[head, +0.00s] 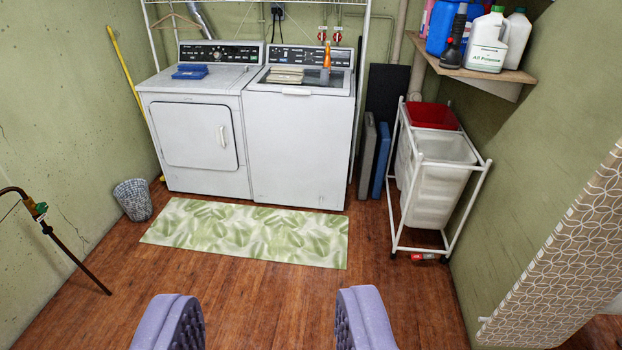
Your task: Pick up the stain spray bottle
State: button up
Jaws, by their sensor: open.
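I cannot tell for sure which item is the stain spray bottle. A small upright bottle-like item with an orange upper part (326,62) stands on top of the washer (298,140), at its right side. A slim dark bottle (455,38) with a grey and red part stands on the wall shelf at the upper right. My gripper (265,318) is open and empty, its two lilac fingers low in the picture, over the wood floor. It is far from both items and touches nothing.
A dryer (200,135) stands left of the washer. A green leaf-pattern mat (245,232) lies before them. A wheeled hamper cart (440,190) stands right, with a red item (422,257) beneath. A wastebasket (133,200) is left. Shelf jugs (487,42) are upper right. Middle floor is clear.

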aim_at(328, 63)
jog(key=i+z, duration=0.3)
jog(key=i, duration=3.5)
jog(key=i+j+z, duration=0.1)
jog(key=i, duration=1.2)
jog(key=i+j+z, duration=0.1)
jog(key=i+z, duration=0.15)
jog(key=i, duration=0.2)
jog(key=i+j+z, duration=0.25)
jog(key=i, duration=0.2)
